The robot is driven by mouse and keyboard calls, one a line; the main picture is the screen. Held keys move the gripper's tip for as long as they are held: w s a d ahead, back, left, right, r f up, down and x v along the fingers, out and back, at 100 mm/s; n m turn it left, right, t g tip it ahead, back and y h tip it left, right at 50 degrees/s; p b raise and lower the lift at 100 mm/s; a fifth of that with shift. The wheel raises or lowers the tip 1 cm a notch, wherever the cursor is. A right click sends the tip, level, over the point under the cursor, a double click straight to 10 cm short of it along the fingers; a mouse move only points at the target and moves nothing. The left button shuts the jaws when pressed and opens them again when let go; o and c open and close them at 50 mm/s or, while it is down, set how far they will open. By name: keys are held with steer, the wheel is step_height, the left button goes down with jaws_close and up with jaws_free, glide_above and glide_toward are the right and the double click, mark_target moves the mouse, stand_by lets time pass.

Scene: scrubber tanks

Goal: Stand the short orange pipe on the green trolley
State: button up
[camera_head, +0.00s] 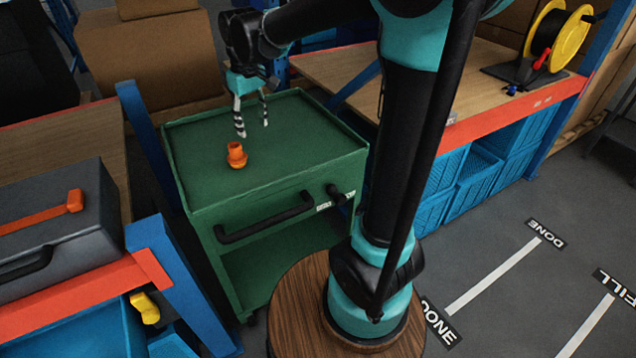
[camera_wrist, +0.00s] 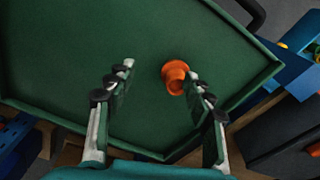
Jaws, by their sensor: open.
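The short orange pipe (camera_head: 236,155) stands upright on the top of the green trolley (camera_head: 300,130), near its left front part. In the wrist view the pipe (camera_wrist: 175,77) shows close to the right fingertip, on the bare green top (camera_wrist: 130,40). My gripper (camera_head: 252,128) is open and empty above the trolley, just behind the pipe in the head view. Its two fingers also show in the wrist view (camera_wrist: 163,80), spread apart. I cannot tell whether the right finger touches the pipe.
A wooden bench (camera_head: 345,75) with a yellow cable reel (camera_head: 565,45) stands behind to the right, above blue crates (camera_head: 475,170). The rest of the trolley top is clear, with a raised rim.

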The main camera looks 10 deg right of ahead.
steer(key=s+d+f+m, duration=0.1)
steer(key=s+d+f, duration=0.1)
steer(key=d, duration=0.1)
steer(key=s+d+f+m+t, duration=0.1)
steer(key=s+d+f, duration=0.1)
steer(key=d, duration=0.1)
steer(key=s+d+f+m, duration=0.1)
steer(key=d+f, duration=0.1)
steer(key=d, duration=0.1)
steer(key=shift+s+d+f, duration=0.1)
steer(key=shift+s+f, duration=0.25)
steer(key=shift+s, duration=0.05)
steer(key=s+d+f+m+t, duration=0.2)
steer(key=s+d+f+m, duration=0.2)
steer(key=s+d+f, duration=0.4)
steer(key=s+f, duration=0.1)
steer(key=s, duration=0.2)
steer(key=shift+d+f, duration=0.2)
